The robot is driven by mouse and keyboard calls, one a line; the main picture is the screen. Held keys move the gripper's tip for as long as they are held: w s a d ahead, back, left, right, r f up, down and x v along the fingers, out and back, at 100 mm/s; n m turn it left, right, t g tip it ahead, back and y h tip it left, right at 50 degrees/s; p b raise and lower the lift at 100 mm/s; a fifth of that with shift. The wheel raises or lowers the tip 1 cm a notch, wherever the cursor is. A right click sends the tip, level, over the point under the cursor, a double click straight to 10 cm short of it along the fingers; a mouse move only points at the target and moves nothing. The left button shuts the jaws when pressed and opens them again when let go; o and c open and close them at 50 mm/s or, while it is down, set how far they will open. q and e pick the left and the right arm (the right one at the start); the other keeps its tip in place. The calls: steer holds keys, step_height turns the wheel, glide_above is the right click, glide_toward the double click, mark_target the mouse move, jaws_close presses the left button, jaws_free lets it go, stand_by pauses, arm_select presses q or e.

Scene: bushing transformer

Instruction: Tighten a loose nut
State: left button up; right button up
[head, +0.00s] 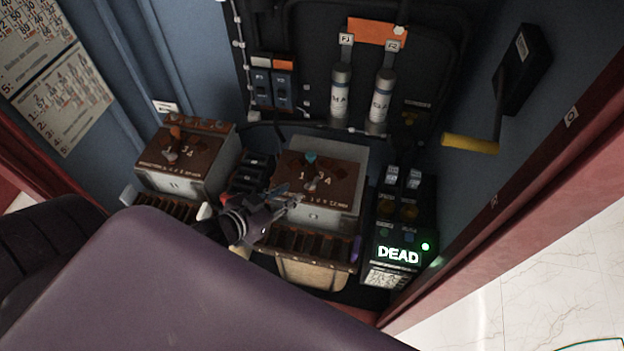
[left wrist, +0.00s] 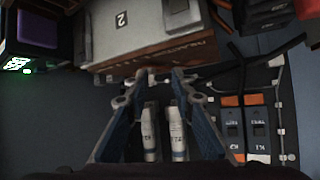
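A small pale nut-like piece (head: 398,30) sits at the right end of the orange bar (head: 372,32) on the back panel; I cannot tell whether it is loose. My left gripper (head: 289,194) is at the front left of the right brown-topped transformer box (head: 335,200), far below that bar. My right gripper is not in view.
A second brown-topped box (head: 180,183) stands at left. Two grey cylinders (head: 341,92) hang below the orange bar. A lit "DEAD" display (head: 398,255) is at right. A yellow-handled lever (head: 470,144) sticks out from the right wall. Red cabinet edges (head: 490,215) bound the opening.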

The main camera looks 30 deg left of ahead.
mark_target(310, 182)
arm_select(q)
steer(key=shift+w+d+f+m+t+h+p, duration=0.2)
steer(key=shift+w+d+h, duration=0.3)
steer(key=shift+w, duration=0.7)
steer(key=shift+w+d+f+m+t+h+p, duration=0.2)
steer(key=shift+w+d+h, duration=0.35)
steer(key=shift+w, duration=0.7)
steer(key=shift+w+d+f+m+t+h+p, duration=0.1)
steer(key=shift+w+d+m+h+p, duration=0.35)
steer(key=shift+w, duration=0.75)
steer(key=shift+d+n, duration=0.15)
steer(key=shift+n, duration=0.1)
steer(key=shift+s+f, duration=0.1)
jaws_close()
